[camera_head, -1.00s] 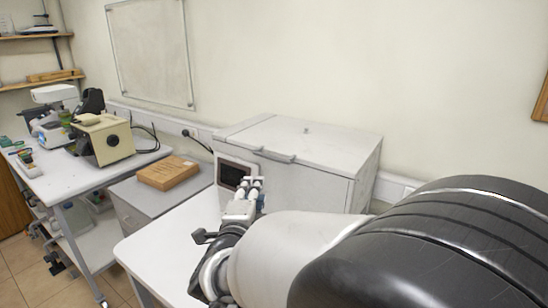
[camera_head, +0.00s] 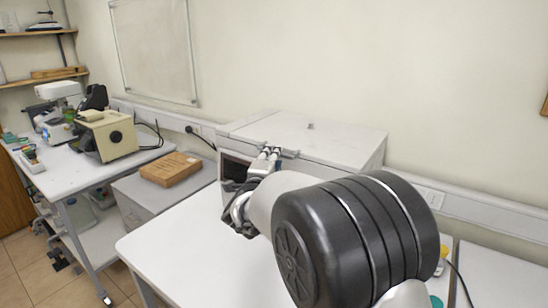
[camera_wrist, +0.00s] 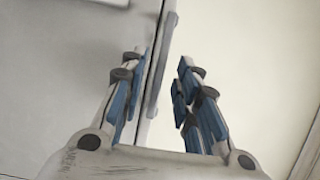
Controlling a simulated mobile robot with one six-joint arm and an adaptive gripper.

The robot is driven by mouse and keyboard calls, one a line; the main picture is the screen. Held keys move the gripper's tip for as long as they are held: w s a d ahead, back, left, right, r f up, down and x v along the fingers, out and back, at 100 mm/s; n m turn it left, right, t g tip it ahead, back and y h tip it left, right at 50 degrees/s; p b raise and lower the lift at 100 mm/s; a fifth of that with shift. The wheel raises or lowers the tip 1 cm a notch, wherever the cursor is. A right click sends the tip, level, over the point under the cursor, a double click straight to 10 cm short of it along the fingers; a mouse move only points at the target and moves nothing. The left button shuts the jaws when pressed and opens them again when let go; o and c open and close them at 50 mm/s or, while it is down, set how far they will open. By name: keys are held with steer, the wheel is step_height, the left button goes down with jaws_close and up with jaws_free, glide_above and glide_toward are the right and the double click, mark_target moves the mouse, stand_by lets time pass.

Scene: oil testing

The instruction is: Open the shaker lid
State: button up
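The shaker (camera_head: 340,178) is a large white box against the wall. Its lid (camera_head: 310,136) lies flat and closed on top, with a small knob near the middle. A bar handle (camera_head: 289,152) runs along the lid's front edge. My gripper (camera_head: 268,155) is at that front edge, by the handle. In the wrist view my gripper (camera_wrist: 158,66) is open, with blue-padded fingers apart. The handle bar (camera_wrist: 160,65) shows in the gap between the fingers, nearer the left finger. I cannot tell whether a finger touches it. My arm hides much of the shaker's front.
A dark display panel (camera_head: 235,168) is on the shaker's front left. The white table (camera_head: 170,240) is clear at its left. A grey cabinet with a wooden box (camera_head: 170,169) stands left of it. A beige instrument (camera_head: 107,136) sits on the far left bench.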

steer(key=shift+w+d, duration=0.2)
steer(key=shift+w, duration=0.9)
steer(key=shift+c, duration=0.5)
jaws_close()
